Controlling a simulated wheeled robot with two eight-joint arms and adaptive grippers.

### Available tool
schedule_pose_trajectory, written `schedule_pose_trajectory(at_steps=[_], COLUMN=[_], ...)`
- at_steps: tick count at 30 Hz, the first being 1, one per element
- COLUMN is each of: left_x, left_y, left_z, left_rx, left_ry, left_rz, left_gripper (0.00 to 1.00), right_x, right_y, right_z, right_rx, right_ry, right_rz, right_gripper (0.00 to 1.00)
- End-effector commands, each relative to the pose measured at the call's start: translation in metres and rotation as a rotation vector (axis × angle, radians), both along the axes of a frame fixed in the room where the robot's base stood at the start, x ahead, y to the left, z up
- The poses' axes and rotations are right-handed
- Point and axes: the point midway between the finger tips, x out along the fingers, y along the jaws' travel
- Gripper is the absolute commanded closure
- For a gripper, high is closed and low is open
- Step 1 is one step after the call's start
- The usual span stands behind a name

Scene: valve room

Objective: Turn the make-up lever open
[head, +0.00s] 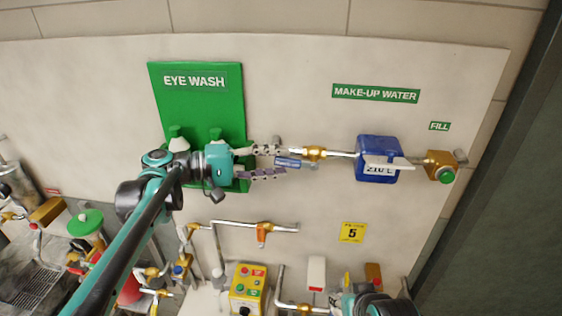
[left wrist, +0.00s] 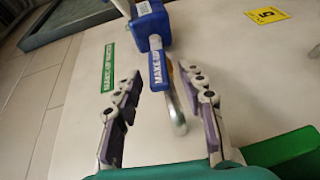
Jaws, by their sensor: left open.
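The make-up lever (head: 288,162) is a blue handle at the brass valve (head: 314,153) on the MAKE-UP WATER pipe. It points left from the valve, nearly along the pipe. In the left wrist view the blue lever (left wrist: 157,68) shows its MAKE-UP lettering. My left gripper (head: 281,161) is open, with one finger above and one below the lever's free end. In the left wrist view its fingers (left wrist: 161,76) stand apart on either side of the lever, with visible gaps. Part of my right arm shows at the bottom edge; its fingers cannot be made out.
A blue meter box (head: 373,145) sits right of the valve, then a brass fill fitting (head: 440,160). The green EYE WASH panel (head: 195,105) is behind my left gripper. Lower pipes, an orange-handled valve (head: 262,232) and a yellow button box (head: 247,288) are below.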

Motion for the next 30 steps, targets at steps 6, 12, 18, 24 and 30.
schedule_pose_trajectory(at_steps=[6,12,18,24,30], left_x=[-0.008,-0.016,-0.020,-0.021,-0.024], left_y=[0.048,0.085,0.101,0.102,0.099], left_z=[0.005,0.009,0.011,0.011,0.001], left_rx=[0.000,0.001,0.001,0.001,0.024], left_ry=[0.000,0.001,0.000,0.000,0.007], left_rz=[0.005,0.003,0.000,-0.002,0.005], left_gripper=[0.59,0.59,0.59,0.59,0.91], right_x=[0.000,0.000,0.000,0.000,0.000], right_y=[0.000,0.000,0.000,0.000,0.000], right_z=[0.000,0.000,0.000,0.000,-0.005], right_rx=[0.000,0.000,0.000,0.000,0.000], right_ry=[0.000,0.000,0.000,0.000,0.000], right_rz=[0.000,0.000,0.000,0.000,0.000], right_gripper=[0.60,0.60,0.60,0.60,0.60])
